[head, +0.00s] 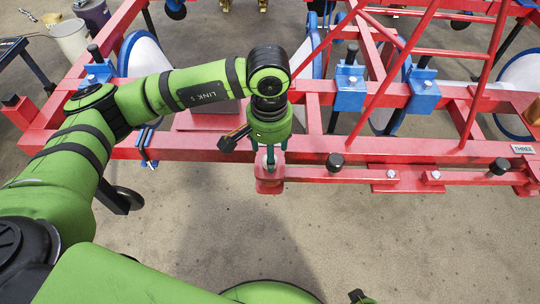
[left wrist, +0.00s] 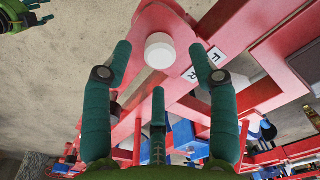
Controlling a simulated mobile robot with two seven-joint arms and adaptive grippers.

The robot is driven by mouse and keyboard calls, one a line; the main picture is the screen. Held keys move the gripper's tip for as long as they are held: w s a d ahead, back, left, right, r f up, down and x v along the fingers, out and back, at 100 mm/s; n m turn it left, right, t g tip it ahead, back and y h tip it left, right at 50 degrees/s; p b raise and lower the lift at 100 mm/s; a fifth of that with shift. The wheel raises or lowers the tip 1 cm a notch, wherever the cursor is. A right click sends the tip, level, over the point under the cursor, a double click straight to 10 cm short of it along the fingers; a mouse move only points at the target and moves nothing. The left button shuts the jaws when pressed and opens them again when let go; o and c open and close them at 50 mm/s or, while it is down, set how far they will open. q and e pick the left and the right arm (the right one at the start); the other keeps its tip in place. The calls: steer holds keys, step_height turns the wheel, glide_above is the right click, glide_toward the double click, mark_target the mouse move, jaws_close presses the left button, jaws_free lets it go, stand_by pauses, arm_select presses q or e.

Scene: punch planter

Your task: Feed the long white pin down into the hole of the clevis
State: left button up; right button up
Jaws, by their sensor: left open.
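My left gripper (head: 269,163) points down over the red clevis (head: 269,185) on the front edge of the red frame. In the left wrist view the gripper (left wrist: 160,51) is open, with a teal finger on each side of the round white end of the pin (left wrist: 159,51). The fingers look apart from the pin. The pin's end shows against the rounded red clevis plate (left wrist: 150,18); its length and the hole are hidden, so how deep it sits cannot be told. A green and dark part at the top left of the wrist view looks like my right gripper (left wrist: 32,13), its fingers unclear.
The red planter frame (head: 400,147) runs across the view, with blue clamps (head: 349,88) and slanted red bars above it. Black knobs (head: 335,161) stand along the front beam. A white bucket (head: 73,40) is at the upper left. The floor in front is clear.

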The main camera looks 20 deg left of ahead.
arm_select(q)
step_height(320, 180, up, 8)
steer(key=shift+s+r, duration=0.2)
stand_by(0.5)
